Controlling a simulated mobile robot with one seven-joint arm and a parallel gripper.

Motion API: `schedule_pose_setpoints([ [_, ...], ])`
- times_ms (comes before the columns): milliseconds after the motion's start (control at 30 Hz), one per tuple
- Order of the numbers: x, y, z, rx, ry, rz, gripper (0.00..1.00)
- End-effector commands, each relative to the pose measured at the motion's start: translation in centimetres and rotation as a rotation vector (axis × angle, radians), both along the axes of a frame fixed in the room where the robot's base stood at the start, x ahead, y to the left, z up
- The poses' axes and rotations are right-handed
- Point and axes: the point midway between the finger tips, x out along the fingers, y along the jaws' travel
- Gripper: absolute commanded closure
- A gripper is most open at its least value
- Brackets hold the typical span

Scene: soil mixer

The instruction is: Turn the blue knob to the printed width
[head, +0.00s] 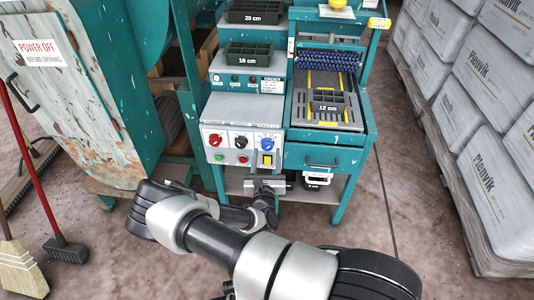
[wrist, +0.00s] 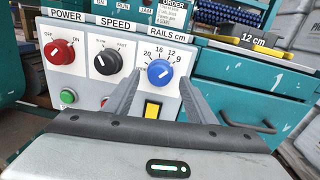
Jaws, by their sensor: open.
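The blue knob (wrist: 160,72) is on the grey control panel (head: 240,144) under the label RAILS cm, with 20, 16, 12 and 9 printed around it. Its white mark slants, seemingly to the upper right; the exact number it points at is hard to tell. The knob also shows in the head view (head: 267,142). My gripper (wrist: 162,86) is open, its fingers on either side below the knob, apparently not touching it. In the head view my gripper (head: 264,160) is in front of the panel's lower right. An ORDER card (wrist: 171,14) is above; its small print is unreadable.
A red knob (wrist: 60,52), a black knob (wrist: 108,61), a green button (wrist: 68,96) and a yellow switch (wrist: 152,109) are close by. A tray marked 12 cm (head: 326,107) is at the right. A drawer handle (head: 322,164) sticks out below it.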

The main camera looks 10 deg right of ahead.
Motion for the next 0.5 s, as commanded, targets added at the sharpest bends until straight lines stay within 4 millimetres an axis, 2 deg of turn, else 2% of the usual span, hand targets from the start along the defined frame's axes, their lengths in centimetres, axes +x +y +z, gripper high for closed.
schedule_pose_setpoints([
  [33, 0.8, -0.2, -0.2, 0.001, -0.002, -0.001, 0.49],
  [200, 2.2, -0.5, -0.1, 0.001, -0.001, 0.000, 0.49],
  [500, 2.6, -0.6, 0.0, 0.000, 0.000, 0.000, 0.49],
])
